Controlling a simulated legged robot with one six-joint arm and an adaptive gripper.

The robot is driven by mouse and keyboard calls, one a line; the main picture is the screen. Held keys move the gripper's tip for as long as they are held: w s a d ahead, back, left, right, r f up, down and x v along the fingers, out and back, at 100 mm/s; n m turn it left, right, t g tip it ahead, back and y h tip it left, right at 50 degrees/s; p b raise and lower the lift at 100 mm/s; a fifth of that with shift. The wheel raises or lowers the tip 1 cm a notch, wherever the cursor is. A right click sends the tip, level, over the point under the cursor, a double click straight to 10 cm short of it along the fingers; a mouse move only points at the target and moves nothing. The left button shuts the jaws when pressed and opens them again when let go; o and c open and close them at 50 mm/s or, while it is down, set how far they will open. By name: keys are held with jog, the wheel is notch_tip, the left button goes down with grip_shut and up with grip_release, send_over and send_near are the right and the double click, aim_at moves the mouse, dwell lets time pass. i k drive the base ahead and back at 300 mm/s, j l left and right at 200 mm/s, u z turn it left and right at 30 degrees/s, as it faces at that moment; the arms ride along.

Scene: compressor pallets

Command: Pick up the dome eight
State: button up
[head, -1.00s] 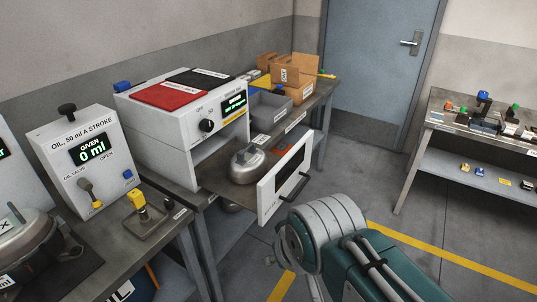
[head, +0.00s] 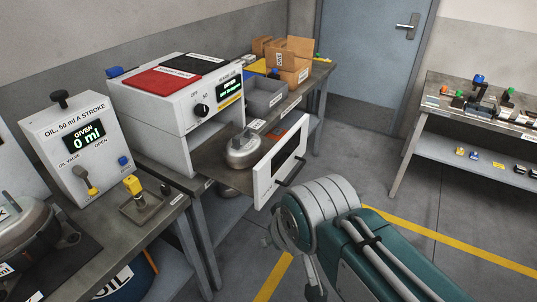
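Another large metal housing (head: 30,240) with a label stands at the lower left, cut off by the edge. My green and grey arm shows at the lower right, apart from the dome. My gripper's fingers cannot be made out, and nothing held shows.
The box's open door (head: 280,165) stands upright just right of the dome. An oil dispenser (head: 75,150) reads 0 ml at left. A grey bin (head: 265,97) and cardboard boxes (head: 290,57) stand behind. A second table (head: 470,150) is at right, with clear floor between.

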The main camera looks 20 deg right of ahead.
aim_at(244, 149)
jog(key=i+l+u, duration=0.25)
jog(key=i, duration=0.2)
jog(key=i+l+u, duration=0.25)
jog(key=i+l, duration=0.2)
